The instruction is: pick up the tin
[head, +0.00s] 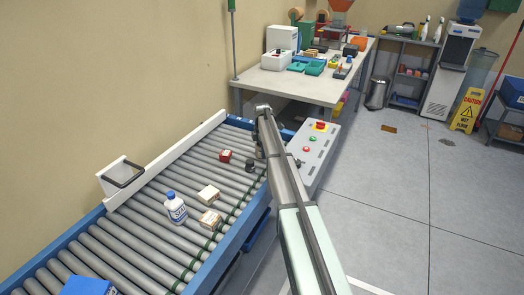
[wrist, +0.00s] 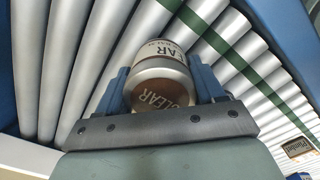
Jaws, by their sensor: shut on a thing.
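The tin (wrist: 160,88) shows in the wrist view as a short silver and brown cylinder with "CLEAR" lettering. My gripper (wrist: 162,84) is shut on it, with one blue finger on each side. Rollers show behind the tin; I cannot tell whether it touches them. In the head view my arm hides most of the grip area over the far end of the roller conveyor (head: 140,220). A small dark shape (head: 250,165) shows beside the arm there, and I cannot tell what it is.
A control box (head: 316,150) stands right of the conveyor. A cluttered table (head: 300,88) is behind.

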